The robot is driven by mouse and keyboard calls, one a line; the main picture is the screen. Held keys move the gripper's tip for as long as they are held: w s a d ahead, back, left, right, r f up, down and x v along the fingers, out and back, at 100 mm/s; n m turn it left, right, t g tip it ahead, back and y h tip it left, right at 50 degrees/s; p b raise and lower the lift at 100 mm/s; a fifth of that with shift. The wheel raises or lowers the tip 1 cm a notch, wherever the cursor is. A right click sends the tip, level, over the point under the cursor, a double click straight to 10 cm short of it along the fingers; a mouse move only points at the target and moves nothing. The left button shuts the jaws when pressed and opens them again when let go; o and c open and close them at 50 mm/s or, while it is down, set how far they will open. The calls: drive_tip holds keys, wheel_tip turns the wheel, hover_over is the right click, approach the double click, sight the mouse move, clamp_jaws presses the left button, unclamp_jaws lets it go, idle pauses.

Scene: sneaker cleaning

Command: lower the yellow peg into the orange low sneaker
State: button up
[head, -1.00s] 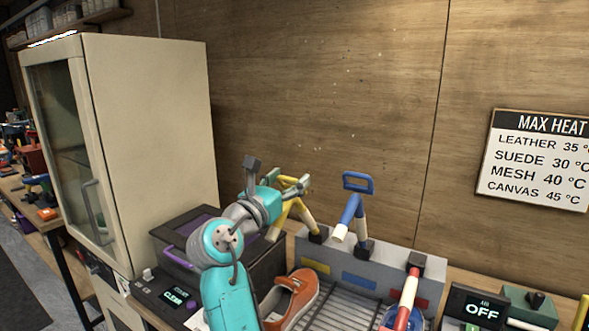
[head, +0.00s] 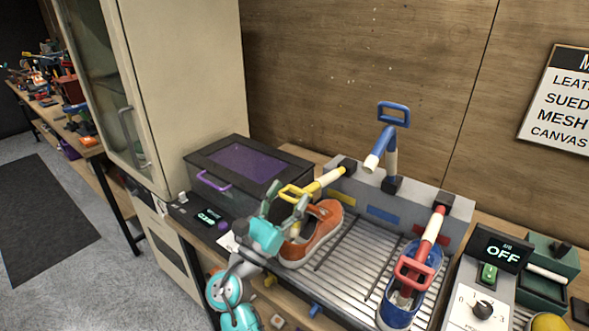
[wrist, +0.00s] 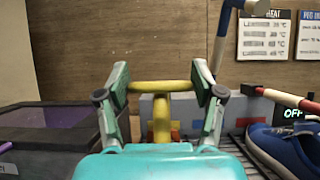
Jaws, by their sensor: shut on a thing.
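The yellow peg (head: 318,184) is swung down on its black hinge block, its arm sloping low over the orange low sneaker (head: 324,235). The sneaker lies on the left part of the slatted rack. My gripper (head: 284,207) is shut on the peg's yellow loop handle (wrist: 160,86), with one finger at each end of the crossbar in the wrist view (wrist: 161,80). Whether the peg reaches into the shoe opening is hard to tell, as the gripper covers part of it.
The blue peg (head: 382,145) stands raised. The red peg (head: 431,232) is down over the blue sneaker (head: 400,309) on the right. A dark purple-lidded box (head: 240,165) stands left of the rack (head: 350,255). A control box (head: 502,250) reading OFF is at right.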

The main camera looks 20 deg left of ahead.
drive_tip(key=shift+s+f, duration=0.2)
drive_tip(key=shift+f, duration=1.5)
drive_tip(key=shift+s+f, duration=0.2)
drive_tip(key=shift+f, duration=1.5)
drive_tip(key=o, duration=1.4)
drive_tip(key=shift+r, duration=0.2)
drive_tip(key=shift+s+a+f, duration=0.1)
drive_tip(key=shift+s+a, duration=0.05)
drive_tip(key=shift+s, duration=0.1)
drive_tip(key=v, duration=1.1)
drive_tip(key=shift+s+f, duration=0.15)
drive_tip(key=shift+f, duration=0.1)
